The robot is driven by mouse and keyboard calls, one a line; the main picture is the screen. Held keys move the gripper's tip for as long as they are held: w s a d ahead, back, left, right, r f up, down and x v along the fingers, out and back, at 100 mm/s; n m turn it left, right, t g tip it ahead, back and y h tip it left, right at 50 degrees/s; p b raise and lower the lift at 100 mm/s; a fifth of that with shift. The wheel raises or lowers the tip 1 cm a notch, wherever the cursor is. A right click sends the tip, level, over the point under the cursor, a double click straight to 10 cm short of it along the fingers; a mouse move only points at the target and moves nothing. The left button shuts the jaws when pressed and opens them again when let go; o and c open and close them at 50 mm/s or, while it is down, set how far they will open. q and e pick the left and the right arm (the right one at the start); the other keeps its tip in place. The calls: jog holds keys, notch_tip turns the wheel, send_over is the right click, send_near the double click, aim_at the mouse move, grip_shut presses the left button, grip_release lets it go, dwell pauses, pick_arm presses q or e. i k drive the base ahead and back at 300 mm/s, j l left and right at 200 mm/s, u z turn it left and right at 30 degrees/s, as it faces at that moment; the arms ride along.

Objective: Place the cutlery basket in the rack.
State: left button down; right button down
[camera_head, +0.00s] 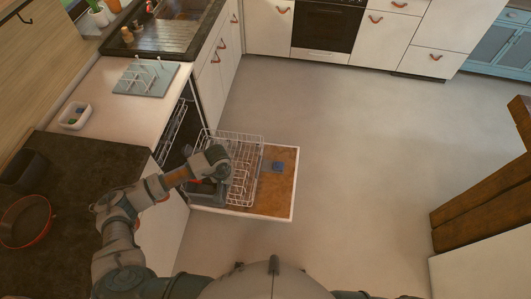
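The open dishwasher has its door (283,190) folded down, with a brown inner face. The white wire rack (240,150) is pulled out over the door. My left gripper (208,180) is at the left part of the rack, pointing down. A dark grey boxy shape (203,192), which may be the cutlery basket, is just below it. My wrist covers much of this spot, so I cannot tell whether the fingers are closed on it or whether it touches the rack. My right gripper is out of view.
A drying rack with pegs (147,77) and a small white tray (74,116) stand on the counter at left. A red-rimmed pan (27,221) is on the dark worktop. Wooden beams (480,200) are at right. The middle floor (360,150) is clear.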

aim_at(250, 152)
jog(key=l+z, duration=0.15)
jog(key=l, duration=0.25)
jog(key=i+l+z, duration=0.2)
jog(key=l, duration=0.15)
jog(key=i+l+z, duration=0.15)
jog(key=l, duration=0.2)
jog(key=l+z, duration=0.15)
jog(key=l, duration=0.2)
jog(key=i+l+u, duration=0.1)
jog(key=i, duration=0.4)
jog(key=i+l, duration=0.3)
jog(key=i, duration=0.15)
jog(key=i+l+u, duration=0.15)
jog(key=i, duration=1.15)
jog(key=i+l+u, duration=0.1)
jog(key=i, duration=0.7)
jog(key=i+u, duration=0.75)
jog(key=i+l+u, duration=0.25)
jog(key=i+u, duration=0.15)
jog(key=i+j+u, duration=0.15)
jog(key=u, duration=0.3)
jog(key=i+u, duration=0.55)
jog(key=u, duration=0.3)
jog(key=i+l+u, duration=0.15)
jog(key=u, duration=0.25)
jog(key=i+u, duration=0.85)
jog(key=i+l+u, duration=0.25)
jog(key=i+u, duration=0.15)
jog(key=i, duration=0.05)
